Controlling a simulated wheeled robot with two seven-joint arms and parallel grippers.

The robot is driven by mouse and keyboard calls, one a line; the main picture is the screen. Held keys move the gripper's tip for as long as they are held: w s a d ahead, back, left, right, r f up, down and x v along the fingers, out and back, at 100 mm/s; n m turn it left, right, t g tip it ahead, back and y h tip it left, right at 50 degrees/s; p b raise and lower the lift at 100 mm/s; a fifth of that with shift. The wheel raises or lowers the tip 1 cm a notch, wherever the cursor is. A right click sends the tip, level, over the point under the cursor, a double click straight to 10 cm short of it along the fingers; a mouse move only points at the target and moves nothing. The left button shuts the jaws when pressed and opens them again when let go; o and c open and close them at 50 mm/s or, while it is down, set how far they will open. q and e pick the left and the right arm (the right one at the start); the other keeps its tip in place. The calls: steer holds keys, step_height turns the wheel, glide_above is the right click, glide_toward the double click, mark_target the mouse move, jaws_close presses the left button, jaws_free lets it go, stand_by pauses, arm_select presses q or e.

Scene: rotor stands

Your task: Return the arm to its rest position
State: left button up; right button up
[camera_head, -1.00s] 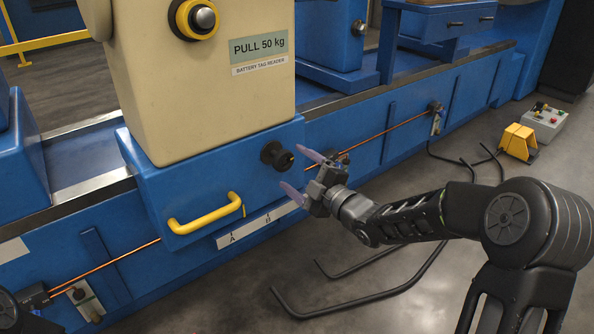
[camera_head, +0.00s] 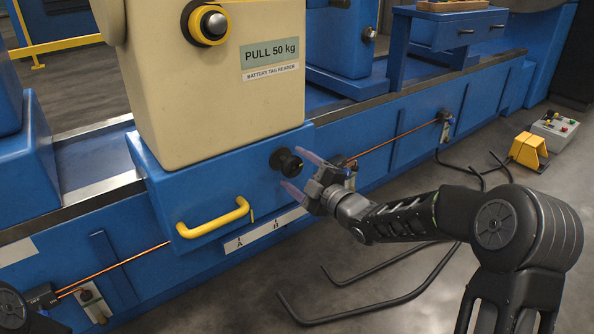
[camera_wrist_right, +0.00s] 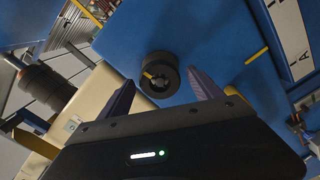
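My right gripper (camera_head: 297,176) is open and empty, in front of the blue carriage (camera_head: 200,190) of the machine. Its two fingers are spread just to the right of a black knob (camera_head: 284,161). In the right wrist view the knob (camera_wrist_right: 160,75) shows beyond and between the fingertips (camera_wrist_right: 165,85), apart from both. A small yellow mark is on the knob's face. My right arm (camera_head: 400,215) reaches in from the right. My left gripper is not in view; only a dark part of my body shows at the lower left corner.
A yellow handle (camera_head: 213,220) sticks out of the carriage left of the knob. The beige stand (camera_head: 215,95) rises above. Bent black bars (camera_head: 375,300) lie on the floor beneath my right arm. A yellow pedal guard (camera_head: 528,150) and a control box (camera_head: 555,130) stand at the right.

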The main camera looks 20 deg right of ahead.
steer(key=c, duration=1.4)
steer(key=shift+c, duration=0.2)
steer(key=shift+d+m, duration=0.1)
steer(key=shift+m, duration=0.2)
steer(key=shift+w+d+m+p, duration=0.1)
steer(key=shift+d+m+p, duration=0.15)
steer(key=shift+m, duration=0.45)
steer(key=shift+w+d+m+p, duration=0.1)
steer(key=shift+d+m+p, duration=0.15)
steer(key=shift+m, duration=0.45)
steer(key=m, duration=0.1)
steer(key=m+p, duration=0.1)
steer(key=d+m, duration=0.1)
steer(key=shift+w+m+p, duration=0.25)
steer(key=shift+m+p, duration=0.05)
steer(key=shift+w+d+m+p, duration=0.15)
steer(key=shift+d+m+p, duration=0.3)
steer(key=shift+m+p, duration=0.75)
steer(key=shift+w+d+m+p, duration=0.2)
steer(key=shift+d+m+p, duration=0.35)
steer(key=shift+m, duration=1.2)
steer(key=shift+w+d+m+p, duration=0.15)
steer(key=shift+d+m+p, duration=0.2)
steer(key=shift+m+p, duration=0.9)
steer(key=shift+m, duration=0.4)
